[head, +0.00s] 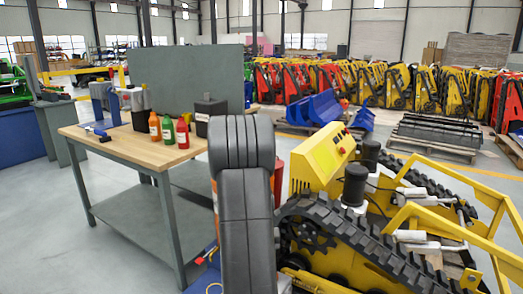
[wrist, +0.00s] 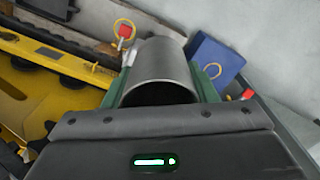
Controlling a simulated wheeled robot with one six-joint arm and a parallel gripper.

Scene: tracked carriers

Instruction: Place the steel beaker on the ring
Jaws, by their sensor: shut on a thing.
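The steel beaker (wrist: 164,62) is a plain grey cylinder in the middle of the wrist view, its open mouth facing the camera. My gripper (wrist: 162,80) is shut on it, with greenish fingers showing on both sides. A yellow ring (wrist: 241,65) lies on a blue panel (wrist: 208,52) to the right of the beaker, apart from it in the picture. A second yellow ring (wrist: 117,22) surrounds a red block at the upper left. I cannot tell the beaker's height above them. In the head view my arm hides the gripper and beaker.
A wooden-topped workbench (head: 110,140) with several bottles (head: 168,130) stands at left. A yellow tracked carrier (head: 330,155) is close on the right; its yellow body also shows in the wrist view (wrist: 30,75). Grey floor is clear at the lower left.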

